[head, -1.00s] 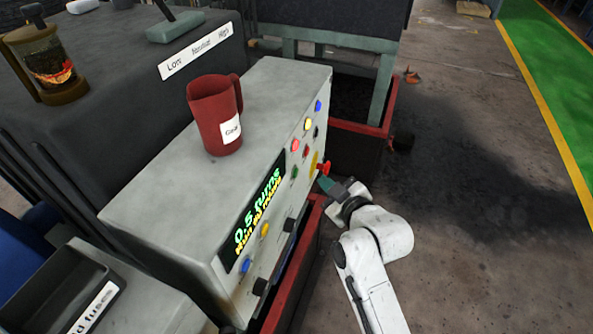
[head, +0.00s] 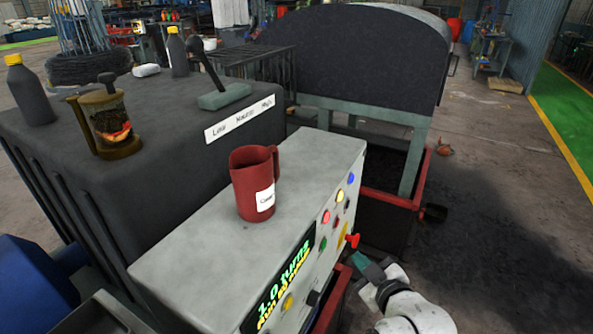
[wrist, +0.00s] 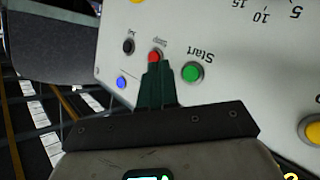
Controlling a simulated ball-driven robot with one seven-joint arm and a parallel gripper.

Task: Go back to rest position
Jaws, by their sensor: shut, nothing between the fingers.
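My gripper (head: 362,262) is beside the right end of the grey control box's button panel (head: 322,262). Its fingers are closed together with nothing between them. In the wrist view the shut fingers (wrist: 153,75) point at the panel, with the tips over the lower edge of a red button (wrist: 154,57). I cannot tell whether they touch it. A green button marked Start (wrist: 192,72) is to the right of the tips. The panel's display (head: 282,287) reads "1.0 turns" above a smaller line that is hard to read.
A red mug (head: 252,190) stands on the control box. Behind it, a dark cabinet (head: 170,155) carries a lever (head: 222,95), a lantern-like jar (head: 110,125) and dark bottles. A red-rimmed bin (head: 385,202) is beyond the panel. Open floor (head: 500,200) is to the right.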

